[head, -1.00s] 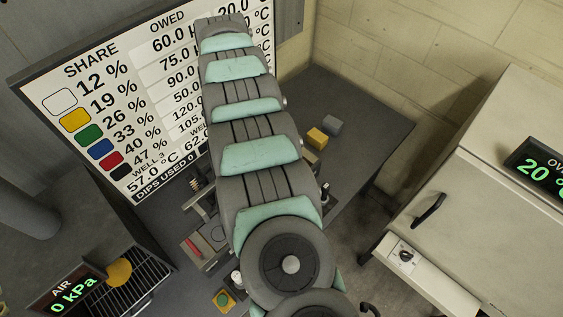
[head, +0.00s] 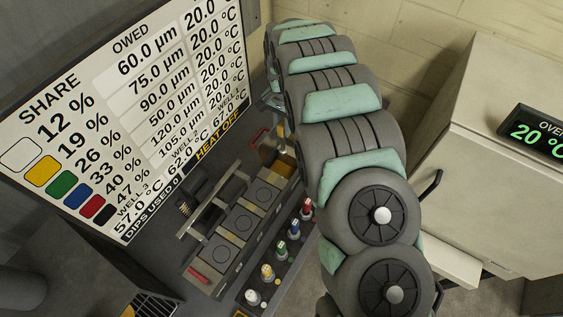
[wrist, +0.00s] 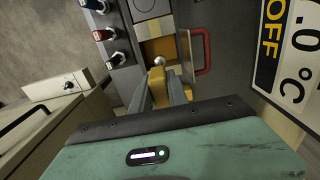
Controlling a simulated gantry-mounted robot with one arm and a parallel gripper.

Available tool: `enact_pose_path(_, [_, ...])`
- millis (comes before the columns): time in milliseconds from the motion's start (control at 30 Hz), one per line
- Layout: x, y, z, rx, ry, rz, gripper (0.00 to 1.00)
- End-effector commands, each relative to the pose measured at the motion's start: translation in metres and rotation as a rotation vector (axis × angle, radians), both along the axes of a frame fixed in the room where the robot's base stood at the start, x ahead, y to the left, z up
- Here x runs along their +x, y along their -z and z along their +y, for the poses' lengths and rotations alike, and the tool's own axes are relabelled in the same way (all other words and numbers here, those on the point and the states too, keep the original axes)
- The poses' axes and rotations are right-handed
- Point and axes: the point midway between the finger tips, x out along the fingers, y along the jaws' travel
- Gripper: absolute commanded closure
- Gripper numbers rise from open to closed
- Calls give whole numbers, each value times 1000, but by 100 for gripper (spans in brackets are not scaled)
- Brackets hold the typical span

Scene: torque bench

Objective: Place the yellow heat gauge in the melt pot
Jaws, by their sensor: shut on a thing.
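My gripper (wrist: 161,92) is shut on the yellow heat gauge (wrist: 158,88), a narrow yellow piece with a silver ball at its far end. In the wrist view the gauge's ball end lies against an open square compartment (wrist: 154,47) with an amber inside, which looks like the melt pot. I cannot tell whether the gauge is inside it or above it. The compartment also shows in the head view (head: 285,167), at the far end of the row of wells. In the head view my arm hides most of the gripper and the gauge.
A red handle (wrist: 201,52) stands beside the compartment. Covered wells (head: 240,222) and several coloured-top bottles (head: 281,247) line the bench. The oven (head: 490,150) stands at the right in the head view, the display board (head: 130,110) at the left, reading HEAT OFF.

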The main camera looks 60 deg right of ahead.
Motion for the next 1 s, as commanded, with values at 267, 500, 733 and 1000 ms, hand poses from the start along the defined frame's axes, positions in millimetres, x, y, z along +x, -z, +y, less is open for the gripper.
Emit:
enact_pose_path(267, [-1, 65, 1, 3, -1, 2, 100])
enact_pose_path(500, [1, 100, 0, 0, -1, -1, 100])
enact_pose_path(733, [1, 111, 0, -1, -2, -1, 100])
enact_pose_path(1000, [1, 134, 1, 2, -2, -1, 100])
